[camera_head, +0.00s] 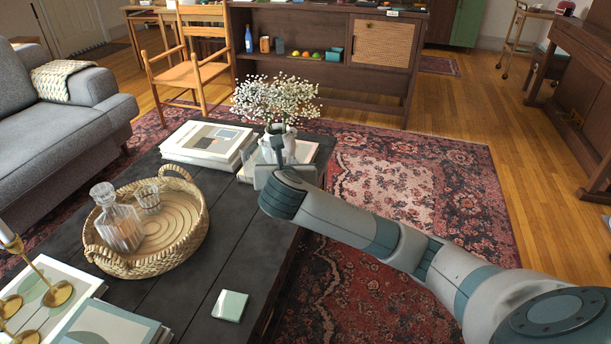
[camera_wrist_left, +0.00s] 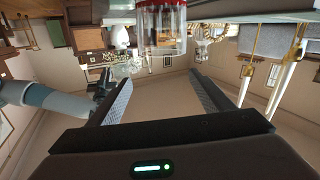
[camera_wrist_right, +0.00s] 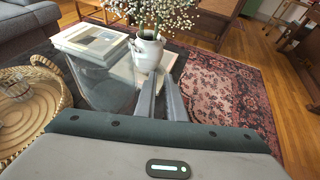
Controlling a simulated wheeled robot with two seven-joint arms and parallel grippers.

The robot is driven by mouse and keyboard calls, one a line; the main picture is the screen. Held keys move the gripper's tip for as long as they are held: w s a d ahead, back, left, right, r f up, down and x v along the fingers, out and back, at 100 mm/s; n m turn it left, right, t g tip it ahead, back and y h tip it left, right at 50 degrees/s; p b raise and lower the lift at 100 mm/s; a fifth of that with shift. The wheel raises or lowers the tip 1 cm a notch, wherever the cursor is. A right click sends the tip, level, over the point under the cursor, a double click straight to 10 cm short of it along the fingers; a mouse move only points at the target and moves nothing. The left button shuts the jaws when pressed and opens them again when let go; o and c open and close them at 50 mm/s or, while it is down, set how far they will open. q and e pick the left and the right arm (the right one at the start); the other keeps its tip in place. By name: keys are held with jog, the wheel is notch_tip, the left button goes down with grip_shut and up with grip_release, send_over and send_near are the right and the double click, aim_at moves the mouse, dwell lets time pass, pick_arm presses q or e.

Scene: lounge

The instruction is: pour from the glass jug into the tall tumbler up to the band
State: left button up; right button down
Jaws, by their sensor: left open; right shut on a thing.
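My right gripper (camera_head: 275,140) is shut, out past the table's right edge region near the flower vase. In the right wrist view its fingers (camera_wrist_right: 162,95) are closed together at the side of the clear glass jug (camera_wrist_right: 108,88), which they hold; the part gripped is hard to see. Any liquid in the jug cannot be made out. The tall tumbler (camera_wrist_left: 162,35), clear with a red band, shows in the upside-down left wrist view. It stands just beyond the open, empty fingers of my left gripper (camera_wrist_left: 160,85), which is outside the head view.
A wicker tray (camera_head: 190,235) holds a stoppered decanter (camera_head: 118,222) and a short glass (camera_head: 148,198). A white vase of flowers (camera_wrist_right: 148,52), books (camera_head: 205,143), brass candlesticks (camera_head: 55,292) and a pale green coaster (camera_head: 230,305) are on the dark table. Bare tabletop lies right of the tray.

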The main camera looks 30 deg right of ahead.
jog(key=s+a+r+n+t+y, duration=0.1)
jog(key=s+a+r+n+y, duration=0.2)
jog(key=a+r, duration=0.2)
jog(key=s+a+r+n+t+y, duration=0.1)
jog(key=s+a+r+n+y, duration=0.2)
jog(key=a+r, duration=0.3)
jog(key=shift+a+r+y, duration=0.2)
jog(key=shift+a+y, duration=0.1)
jog(key=shift+a, duration=0.6)
